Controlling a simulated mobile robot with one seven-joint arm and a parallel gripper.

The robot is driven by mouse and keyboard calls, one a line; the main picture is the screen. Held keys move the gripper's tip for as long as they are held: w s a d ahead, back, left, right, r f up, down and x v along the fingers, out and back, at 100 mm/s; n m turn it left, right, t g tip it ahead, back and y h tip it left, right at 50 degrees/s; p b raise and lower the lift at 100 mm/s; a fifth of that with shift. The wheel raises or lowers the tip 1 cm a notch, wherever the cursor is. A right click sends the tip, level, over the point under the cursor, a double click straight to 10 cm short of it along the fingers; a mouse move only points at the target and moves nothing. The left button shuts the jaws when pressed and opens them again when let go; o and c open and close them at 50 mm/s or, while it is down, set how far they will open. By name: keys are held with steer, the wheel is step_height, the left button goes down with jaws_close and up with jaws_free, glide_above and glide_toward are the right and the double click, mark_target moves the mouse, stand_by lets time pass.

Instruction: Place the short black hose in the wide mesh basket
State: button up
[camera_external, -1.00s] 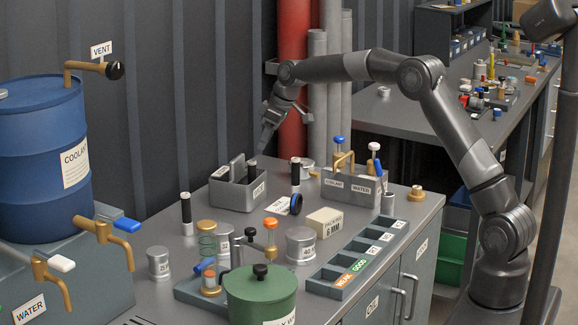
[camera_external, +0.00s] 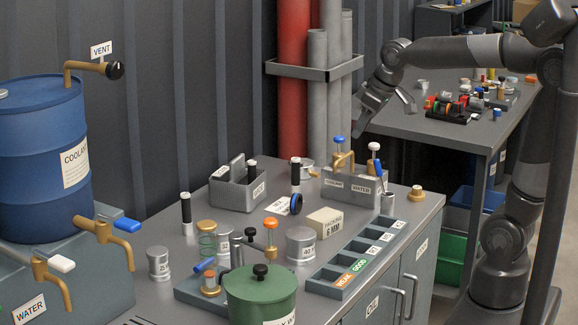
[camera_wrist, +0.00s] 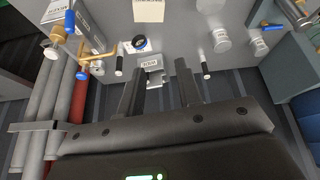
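Several short black cylinders with pale ends could be the short black hose; I cannot tell which is. One (camera_external: 252,173) stands in a grey open caddy (camera_external: 228,197) with a raised divider, at the back of the bench. One (camera_external: 186,211) stands upright left of the caddy, and one (camera_external: 295,177) stands to its right by a blue-black ring. I cannot make out any mesh, so I cannot identify the wide mesh basket. My gripper (camera_external: 385,117) is open and empty, raised at the back right, away from the caddy. In the wrist view its fingers (camera_wrist: 159,68) are spread.
A grey bin (camera_external: 345,190) with brass taps stands right of the caddy. A labelled sorting tray (camera_external: 357,262), green pot (camera_external: 260,295), tins and a small carton (camera_external: 324,223) crowd the bench (camera_external: 415,232). Vertical pipes (camera_external: 318,90) with a bracket rise behind it.

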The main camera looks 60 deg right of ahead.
steer(key=s+f, duration=0.3)
steer(key=s, duration=0.5)
steer(key=s+a+f+m, duration=0.1)
steer(key=s+f, duration=0.2)
steer(key=s, duration=0.5)
steer(key=shift+s+f+t, duration=0.2)
steer(key=shift+f+t, duration=0.05)
steer(key=shift+t, duration=0.05)
